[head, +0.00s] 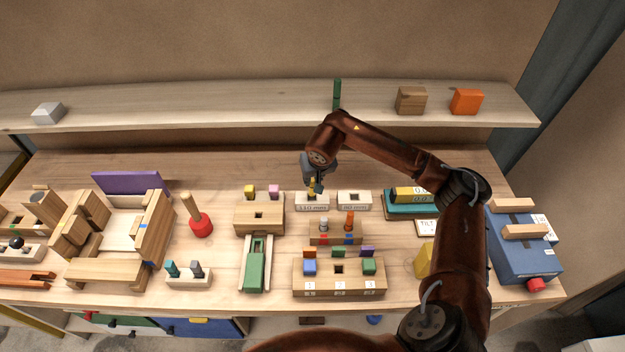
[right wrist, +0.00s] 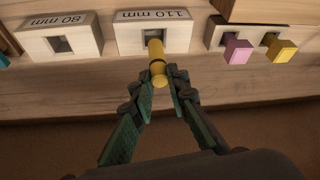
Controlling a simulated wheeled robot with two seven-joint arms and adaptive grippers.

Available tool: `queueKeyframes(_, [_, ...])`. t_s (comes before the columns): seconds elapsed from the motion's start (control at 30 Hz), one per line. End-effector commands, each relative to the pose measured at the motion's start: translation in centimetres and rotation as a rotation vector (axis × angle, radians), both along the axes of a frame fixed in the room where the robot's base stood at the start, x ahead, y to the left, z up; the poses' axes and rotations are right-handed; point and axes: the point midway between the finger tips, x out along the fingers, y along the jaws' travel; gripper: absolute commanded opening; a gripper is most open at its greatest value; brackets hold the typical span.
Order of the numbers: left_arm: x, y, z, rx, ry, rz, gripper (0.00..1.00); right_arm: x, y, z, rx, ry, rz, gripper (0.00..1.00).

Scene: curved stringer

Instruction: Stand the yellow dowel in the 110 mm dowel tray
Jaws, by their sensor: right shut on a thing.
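My right gripper (head: 314,190) is above the 110 mm dowel tray (head: 312,207), near the back of the bench. In the right wrist view its fingers (right wrist: 160,84) are shut on the yellow dowel (right wrist: 156,62). The dowel's far end overlaps the square hole of the 110 mm tray (right wrist: 127,38); I cannot tell whether it is inside the hole or just over it. In the head view only a little of the dowel (head: 312,183) shows between the fingers. My left gripper is not in view.
The 80 mm tray (head: 354,206) stands close beside, its hole empty. On the other side is a wooden block (head: 259,219) with yellow and pink pegs behind it. A block with two coloured dowels (head: 336,238) stands in front. A shelf (head: 230,102) runs behind.

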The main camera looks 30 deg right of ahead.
Motion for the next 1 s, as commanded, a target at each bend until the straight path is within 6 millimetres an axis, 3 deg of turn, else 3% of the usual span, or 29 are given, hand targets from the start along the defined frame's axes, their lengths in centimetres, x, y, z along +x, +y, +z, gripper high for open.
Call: queueKeyframes(1.0, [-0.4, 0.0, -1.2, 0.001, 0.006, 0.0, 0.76, 0.0, 0.0, -1.8, 0.001, 0.001, -0.001, 0.02])
